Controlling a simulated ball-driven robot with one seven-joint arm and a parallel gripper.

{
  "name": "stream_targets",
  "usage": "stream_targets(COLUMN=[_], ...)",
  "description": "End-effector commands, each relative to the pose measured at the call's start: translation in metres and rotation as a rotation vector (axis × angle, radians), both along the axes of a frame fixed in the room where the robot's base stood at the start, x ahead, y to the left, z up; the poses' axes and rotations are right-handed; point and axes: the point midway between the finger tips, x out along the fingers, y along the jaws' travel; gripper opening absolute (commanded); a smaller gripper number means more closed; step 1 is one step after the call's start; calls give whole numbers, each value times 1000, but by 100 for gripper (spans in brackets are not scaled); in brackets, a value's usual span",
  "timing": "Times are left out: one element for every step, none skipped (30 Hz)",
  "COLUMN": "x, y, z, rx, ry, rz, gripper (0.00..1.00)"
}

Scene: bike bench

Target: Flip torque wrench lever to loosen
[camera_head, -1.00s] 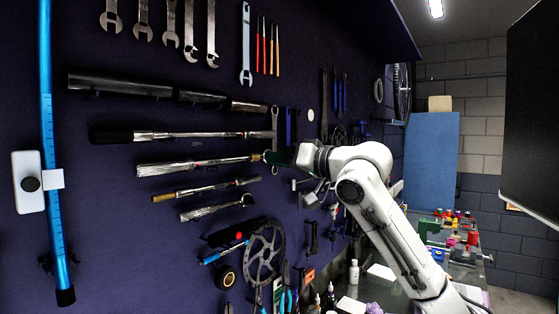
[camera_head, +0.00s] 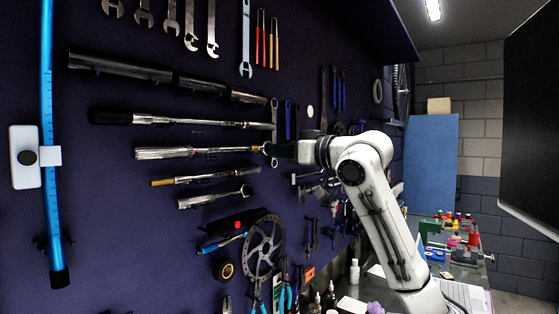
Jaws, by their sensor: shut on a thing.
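Several torque wrenches hang level on the dark pegboard wall. A silver-handled torque wrench (camera_head: 190,152) has a brass-coloured end at its right. Above it hangs a black-handled torque wrench (camera_head: 180,120). My gripper (camera_head: 268,148) is at the right end of the silver-handled wrench, shut on its end. The fingers are small and dark here, so the lever itself and the exact grip on it cannot be made out.
Below hang a shorter brass-ended wrench (camera_head: 205,176), a ratchet (camera_head: 215,197) and a brake disc (camera_head: 264,248). Hanging tools crowd the wall around my gripper.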

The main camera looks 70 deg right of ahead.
Motion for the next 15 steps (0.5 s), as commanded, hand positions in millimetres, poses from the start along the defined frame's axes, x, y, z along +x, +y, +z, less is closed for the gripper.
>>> stream_targets(x=[1, 1, 1, 0, 0, 0, 0, 0, 0, 0, 0, 0, 0, 0, -1], y=[0, 0, -1, -1, -2, -2, -2, -2, -3, -3, -3, -3, -3, -4, -4], z=[-4, -4, -4, -4, -3, -3, -3, -3, -2, -2, -2, -2, -2, -2, -1], rx=[-36, -62, -94, -118, -142, -172, -194, -214, -240, -258, -276, -298, -313, -326, -343], ry=[11, 16, 24, 30, 36, 43, 49, 53, 59, 64, 69, 73, 77, 80, 84], rz=[1, 2, 2, 1, 1, 1, 1, 1, 0, 1, 1, 1, 1, 1, 0], gripper=[0, 0, 0, 0, 0, 0, 0, 0, 0, 0, 0, 0, 0, 0, 0])
